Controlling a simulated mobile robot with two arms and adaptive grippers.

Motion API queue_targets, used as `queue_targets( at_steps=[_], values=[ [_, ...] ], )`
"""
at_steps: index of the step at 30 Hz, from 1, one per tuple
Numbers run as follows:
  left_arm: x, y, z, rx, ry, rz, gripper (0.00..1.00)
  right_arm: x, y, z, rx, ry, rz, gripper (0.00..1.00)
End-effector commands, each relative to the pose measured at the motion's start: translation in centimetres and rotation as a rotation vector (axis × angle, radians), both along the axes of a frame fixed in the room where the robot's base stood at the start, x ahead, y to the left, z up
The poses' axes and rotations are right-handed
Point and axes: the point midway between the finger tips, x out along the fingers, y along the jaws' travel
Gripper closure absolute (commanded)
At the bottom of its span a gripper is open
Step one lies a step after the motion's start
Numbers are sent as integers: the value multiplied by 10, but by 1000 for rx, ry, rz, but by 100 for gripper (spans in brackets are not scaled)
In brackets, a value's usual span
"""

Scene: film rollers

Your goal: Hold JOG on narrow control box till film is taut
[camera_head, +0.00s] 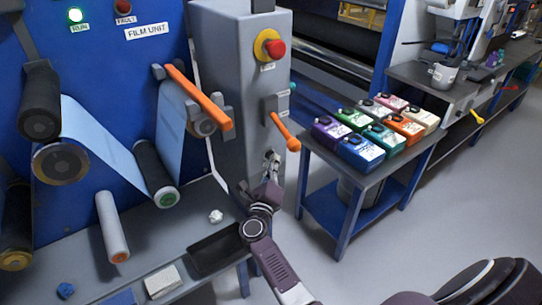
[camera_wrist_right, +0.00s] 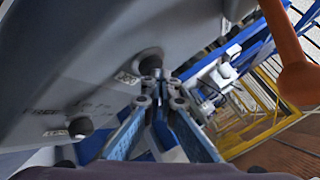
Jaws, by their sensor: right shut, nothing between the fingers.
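The narrow grey control box (camera_head: 235,85) stands right of the blue film unit panel. My right gripper (camera_head: 271,158) is shut and empty, its tips at the lower part of the box's face. In the right wrist view the closed tips (camera_wrist_right: 157,80) meet or nearly meet a dark round button (camera_wrist_right: 150,60); I cannot tell whether it is pressed. A second dark knob (camera_wrist_right: 80,127) sits lower left. The box labels are too small to read. The pale blue film (camera_head: 108,140) runs down to a lower roller (camera_head: 156,174) and up again. My left gripper is not in view.
A red stop button (camera_head: 274,49) on yellow and an orange-handled lever (camera_head: 286,132) sit above my right gripper. An orange bar (camera_head: 200,98) crosses by the film. A blue-legged table (camera_head: 345,177) with several coloured boxes stands right. Open floor lies in front.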

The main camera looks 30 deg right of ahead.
Motion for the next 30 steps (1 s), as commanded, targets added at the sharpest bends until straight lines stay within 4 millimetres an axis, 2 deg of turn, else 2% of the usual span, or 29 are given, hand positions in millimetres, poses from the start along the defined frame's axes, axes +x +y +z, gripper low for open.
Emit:
queue_targets(
  at_steps=[6,18,30],
  values=[
    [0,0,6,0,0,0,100,-12,0,0,0,1,1,100],
    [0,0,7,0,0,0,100,-17,-1,0,-1,2,0,100],
    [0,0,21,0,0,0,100,-55,-4,0,-1,2,0,100]
  ],
)
